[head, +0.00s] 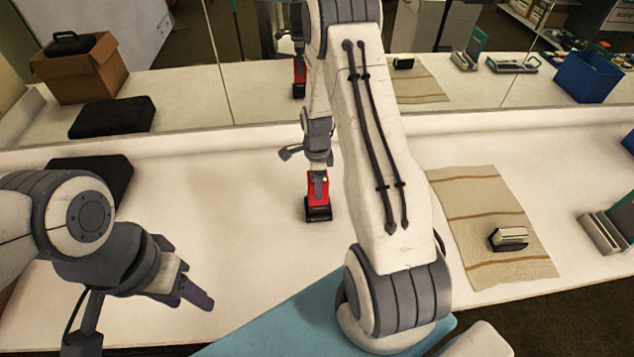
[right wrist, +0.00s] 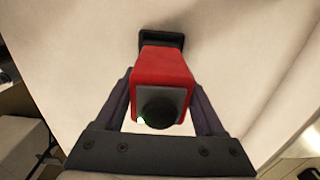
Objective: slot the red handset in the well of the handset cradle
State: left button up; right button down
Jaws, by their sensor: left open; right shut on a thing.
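The red handset (head: 317,187) stands about upright at the middle of the white table, with my right gripper (head: 318,176) shut on its upper part. In the right wrist view the red handset (right wrist: 163,68) sits between the fingers of my right gripper (right wrist: 162,105), its black round knob facing the camera. A black block, seemingly the handset cradle (head: 318,213), is at its lower end; it also shows in the right wrist view (right wrist: 160,38). The well is hidden, and I cannot tell how deep the handset sits. My left gripper (head: 192,292) is open and empty over the front left.
A black flat case (head: 95,178) lies at the left. A striped beige mat (head: 480,210) at the right bears a small dark-and-pale object (head: 508,238). A grey stand (head: 605,230) is at the far right. A mirror wall closes the back. Table around the handset is clear.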

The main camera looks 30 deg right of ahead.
jog(key=shift+f, duration=0.15)
dwell(0.4)
jog(key=shift+f+b, duration=0.4)
jog(key=shift+f, duration=0.05)
grip_release()
jog(key=shift+r, duration=0.1)
jog(key=shift+r+p, duration=2.75)
jog(key=shift+r, duration=0.75)
jog(key=shift+f, duration=0.1)
